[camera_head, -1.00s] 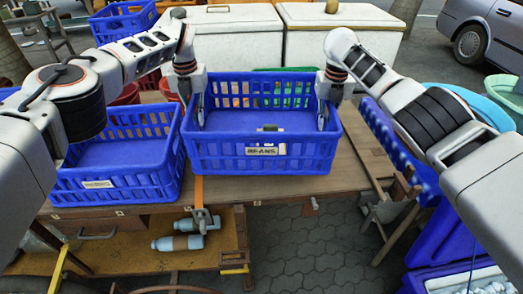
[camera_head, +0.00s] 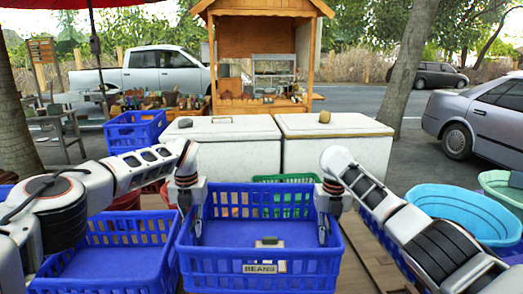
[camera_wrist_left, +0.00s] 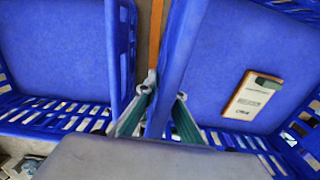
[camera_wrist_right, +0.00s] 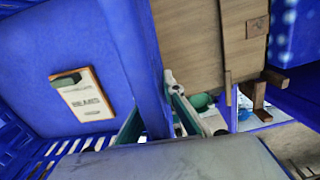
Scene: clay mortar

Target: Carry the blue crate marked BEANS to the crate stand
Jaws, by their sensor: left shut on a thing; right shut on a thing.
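A small card with a dark block (camera_wrist_left: 252,95) lies on the crate floor. Whether the crate touches the table cannot be told. I cannot pick out a crate stand for certain.
Another blue crate (camera_head: 110,262) stands close on the left. White chests (camera_head: 236,145) and a green crate (camera_head: 285,180) are behind. A turquoise tub (camera_head: 462,212) is at the right. Wooden tabletop (camera_wrist_right: 195,40) shows right of the crate.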

